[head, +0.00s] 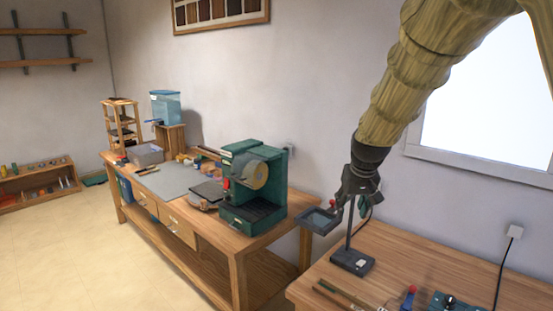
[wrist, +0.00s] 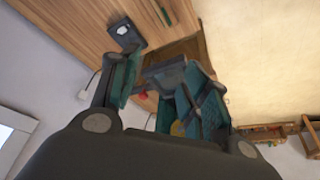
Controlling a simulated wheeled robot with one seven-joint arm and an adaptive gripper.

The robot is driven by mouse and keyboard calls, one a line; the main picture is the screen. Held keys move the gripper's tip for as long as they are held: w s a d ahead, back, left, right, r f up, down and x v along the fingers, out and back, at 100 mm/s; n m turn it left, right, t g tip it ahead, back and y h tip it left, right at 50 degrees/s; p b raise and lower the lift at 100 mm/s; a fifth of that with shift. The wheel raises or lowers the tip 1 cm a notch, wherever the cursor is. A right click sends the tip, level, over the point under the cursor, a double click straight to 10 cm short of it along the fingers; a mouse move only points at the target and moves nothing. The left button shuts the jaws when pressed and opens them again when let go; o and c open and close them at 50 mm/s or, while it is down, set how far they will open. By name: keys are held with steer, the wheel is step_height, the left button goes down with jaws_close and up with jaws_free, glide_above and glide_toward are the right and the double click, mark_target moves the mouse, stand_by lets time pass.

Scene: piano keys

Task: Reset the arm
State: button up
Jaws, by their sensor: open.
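In the wrist view my gripper (wrist: 160,88) shows two teal-padded fingers spread apart. A stand with a dark square framed head (head: 320,221) is close by the fingers in the head view; whether they touch it I cannot tell. Its base (head: 352,261) rests on the right workbench and also shows in the wrist view (wrist: 125,35).
The right workbench (head: 420,255) carries thin sticks, a blue-handled tool (head: 407,298) and a dark box with a knob (head: 447,302). A green machine (head: 253,187) stands on the left workbench (head: 240,240). A window (head: 485,100) is behind my arm.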

steer(key=s+d+f+g+b, duration=0.1)
steer(key=s+f, duration=0.4)
steer(key=f, duration=0.7)
steer(key=s+d+f, duration=0.1)
steer(key=s+f, duration=0.3)
steer(key=f, duration=0.8)
steer(key=s+d+f+g+b, duration=0.1)
steer(key=s+f, duration=0.4)
steer(key=f, duration=0.7)
steer(key=s+f, duration=0.6)
steer(key=s, duration=0.5)
steer(key=s+f+g+b, duration=0.1)
steer(key=s+f, duration=0.6)
steer(key=s, duration=0.4)
steer(key=s+f+g, duration=0.1)
steer(key=s+f, duration=0.6)
steer(key=s, duration=0.4)
steer(key=shift+a+m+b, duration=0.25)
steer(key=shift+m+b, duration=0.05)
